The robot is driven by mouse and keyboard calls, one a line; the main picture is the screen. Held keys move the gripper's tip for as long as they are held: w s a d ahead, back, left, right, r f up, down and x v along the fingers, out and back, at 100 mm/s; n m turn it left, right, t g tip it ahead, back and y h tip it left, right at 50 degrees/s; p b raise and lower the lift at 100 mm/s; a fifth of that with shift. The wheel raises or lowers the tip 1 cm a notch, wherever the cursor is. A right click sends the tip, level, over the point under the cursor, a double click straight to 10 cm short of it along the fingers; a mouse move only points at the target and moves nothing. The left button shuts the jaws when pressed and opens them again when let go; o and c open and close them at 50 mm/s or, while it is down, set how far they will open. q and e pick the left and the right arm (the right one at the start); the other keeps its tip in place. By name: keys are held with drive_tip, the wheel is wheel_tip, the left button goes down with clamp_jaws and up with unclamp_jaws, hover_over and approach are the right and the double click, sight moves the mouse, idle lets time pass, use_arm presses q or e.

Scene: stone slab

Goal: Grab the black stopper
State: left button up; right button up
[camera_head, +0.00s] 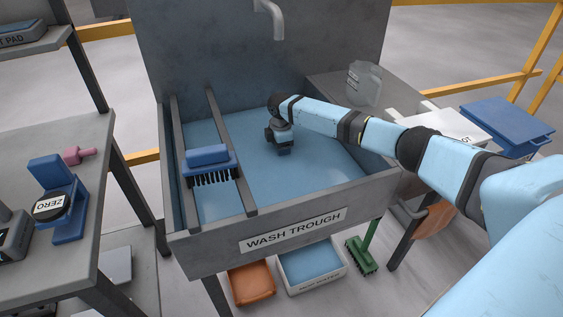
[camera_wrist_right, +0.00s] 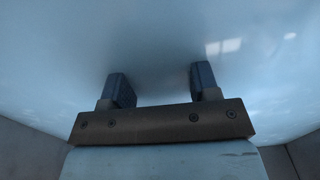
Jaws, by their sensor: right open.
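My right gripper (camera_head: 283,148) reaches from the right down into the blue-floored basin of the wash trough (camera_head: 292,228). Its tips are low, near the blue surface of the basin. In the right wrist view the two dark fingers of the gripper (camera_wrist_right: 160,85) stand apart with nothing between them. Beyond them is only the smooth bluish surface. I cannot make out a black stopper in either view; the gripper and arm hide part of the basin. My left gripper is not in view.
A blue brush (camera_head: 207,157) rests across two grey rails on the basin's left side. A faucet (camera_head: 272,18) hangs above the back. A clear jug (camera_head: 363,84) stands on the right ledge. Shelving with a blue ZERO-labelled device (camera_head: 68,212) is at left. The basin floor around my gripper looks clear.

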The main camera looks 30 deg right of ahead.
wheel_tip(320, 180, down, 3)
drive_tip(key=c, duration=1)
drive_tip(key=shift+r, duration=0.1)
drive_tip(key=shift+r, duration=0.1)
wheel_tip(320, 180, up, 10)
drive_tip(key=shift+f+p, duration=0.1)
drive_tip(key=shift+p, duration=0.8)
